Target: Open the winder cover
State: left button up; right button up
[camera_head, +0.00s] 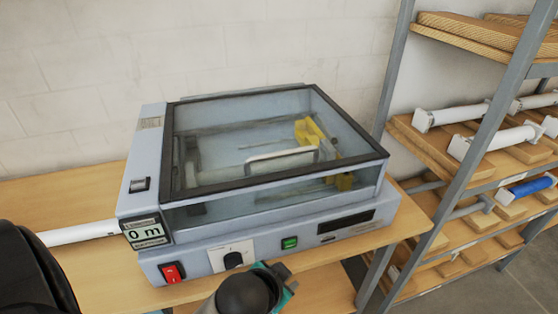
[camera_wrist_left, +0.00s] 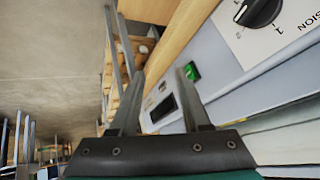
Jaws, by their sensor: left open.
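The winder cover is a clear panel in a dark frame (camera_head: 270,182) on top of the grey laminator (camera_head: 200,262) in the head view. It lies shut over the compartment. Through it I see yellow parts (camera_head: 310,130) and a pale roller with a grey loop-shaped bar (camera_head: 285,158); I cannot tell whether this bar is on the cover or beneath it. My left gripper (camera_head: 280,270) is low in front of the machine's front panel, below the cover and apart from it. In the left wrist view its two fingers (camera_wrist_left: 160,72) are spread and empty. My right gripper is not in view.
The front panel carries a red switch (camera_head: 172,272), a dark knob (camera_head: 233,260) and a green button (camera_head: 290,243). A "0 m" display (camera_head: 147,233) is at left. A white tube (camera_head: 80,233) sticks out left. A metal-framed rack (camera_head: 440,150) holding rollers stands close at right.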

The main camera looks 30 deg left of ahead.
pick_arm(q)
jog(key=w+d+r+m+t+h, duration=0.1)
jog(key=w+r+m+t, duration=0.2)
jog(key=w+r+t, duration=0.75)
jog(key=w+d+r+m+t+h, duration=0.1)
jog(key=w+r+m+t, duration=0.2)
jog(key=r, duration=1.5)
jog(key=d+r+m+h, duration=0.4)
jog(key=r+m+h, duration=0.3)
jog(key=r+m, duration=0.15)
jog(key=s+d+r+m+g+h, duration=0.4)
jog(key=d+r+m+g+h, duration=0.15)
jog(key=m+h, duration=0.55)
jog(key=m+g+y, duration=1.1)
jog(key=m+y, duration=0.5)
jog(key=y, duration=0.2)
send_near(283, 152)
jog(key=p+x, duration=0.1)
jog(key=x, duration=0.7)
